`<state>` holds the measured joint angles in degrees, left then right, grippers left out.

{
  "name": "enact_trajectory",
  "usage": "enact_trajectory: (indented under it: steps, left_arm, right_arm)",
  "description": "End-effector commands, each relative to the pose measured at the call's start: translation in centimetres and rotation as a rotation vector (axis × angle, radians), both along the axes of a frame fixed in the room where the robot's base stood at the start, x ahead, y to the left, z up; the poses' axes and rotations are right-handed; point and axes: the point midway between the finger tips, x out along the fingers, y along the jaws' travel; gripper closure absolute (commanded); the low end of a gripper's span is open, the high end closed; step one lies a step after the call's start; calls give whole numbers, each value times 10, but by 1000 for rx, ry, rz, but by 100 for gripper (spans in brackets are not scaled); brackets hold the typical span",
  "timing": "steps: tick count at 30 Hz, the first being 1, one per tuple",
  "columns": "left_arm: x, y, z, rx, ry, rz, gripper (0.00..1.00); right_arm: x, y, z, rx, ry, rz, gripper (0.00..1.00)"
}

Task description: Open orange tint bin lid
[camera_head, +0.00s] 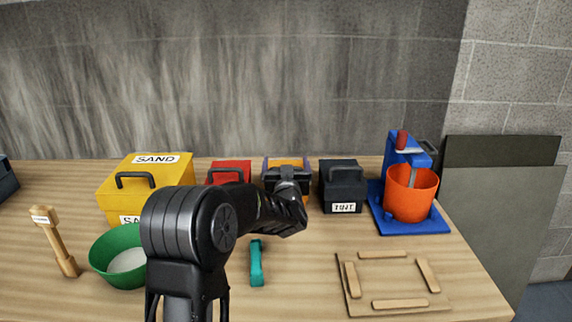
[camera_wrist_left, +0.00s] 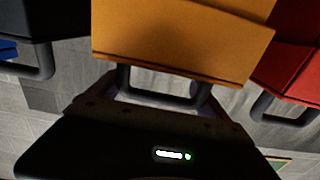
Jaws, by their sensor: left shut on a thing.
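The orange tint bin (camera_head: 285,162) stands at the back of the bench between the red bin and the dark bin. My left gripper (camera_head: 288,183) is in front of it and hides most of its front. In the left wrist view the orange lid (camera_wrist_left: 185,40) fills the upper middle, with a dark handle (camera_wrist_left: 160,100) at its edge. My left gripper is shut on this handle. The fingertips are hidden, and I cannot tell how far the lid is raised. My right gripper is not in view.
A red bin (camera_head: 230,166) and a dark bin labelled TINT (camera_head: 343,184) flank it closely. A yellow SAND box (camera_head: 128,180), green bowl (camera_head: 110,250), mallet (camera_head: 58,240) and teal tool (camera_head: 257,265) lie left and front. An orange bucket (camera_head: 411,195) and wooden frame (camera_head: 392,305) are at right.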

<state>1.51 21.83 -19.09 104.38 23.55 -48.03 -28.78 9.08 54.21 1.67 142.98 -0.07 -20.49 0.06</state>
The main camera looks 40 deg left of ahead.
Motion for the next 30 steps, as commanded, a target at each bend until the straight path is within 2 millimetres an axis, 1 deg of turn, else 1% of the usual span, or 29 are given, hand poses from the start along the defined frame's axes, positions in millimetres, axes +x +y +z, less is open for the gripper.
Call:
enact_trajectory:
  steps: [1,2,13,30]
  left_arm:
    - [1,-1,0,0,0,-3,51]
    - [1,-1,0,-1,-1,-3,53]
    - [1,-2,0,-1,-1,-4,84]
    - [3,0,7,2,-5,-4,84]
  right_arm:
    - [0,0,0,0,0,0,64]
    - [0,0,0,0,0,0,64]
    - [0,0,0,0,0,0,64]
    - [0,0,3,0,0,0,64]
